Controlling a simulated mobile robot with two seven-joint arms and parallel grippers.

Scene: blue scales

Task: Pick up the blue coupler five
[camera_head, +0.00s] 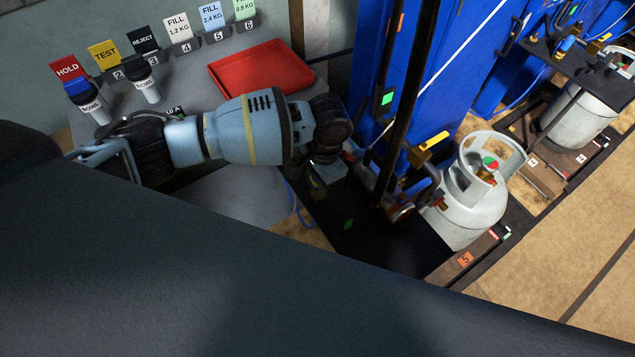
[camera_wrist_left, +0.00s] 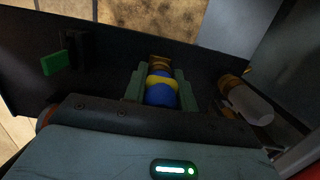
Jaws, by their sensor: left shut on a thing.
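The blue coupler (camera_wrist_left: 159,96), with a yellow band and a brass end, sits between the fingers of my left gripper (camera_wrist_left: 160,88) in the left wrist view. The fingers are shut on it. In the head view my left gripper (camera_head: 327,172) is over the dark shelf (camera_head: 400,245) beside the blue scale column. The coupler is mostly hidden by my arm and gripper there. I cannot tell whether it touches the shelf. My right gripper is not in view.
A grey-white gas cylinder (camera_head: 470,200) stands right of the shelf by the orange 5 tag (camera_head: 465,258). A blue column (camera_head: 410,80) stands behind. A grey table holds a red tray (camera_head: 262,70), sign cards and two bottles at left.

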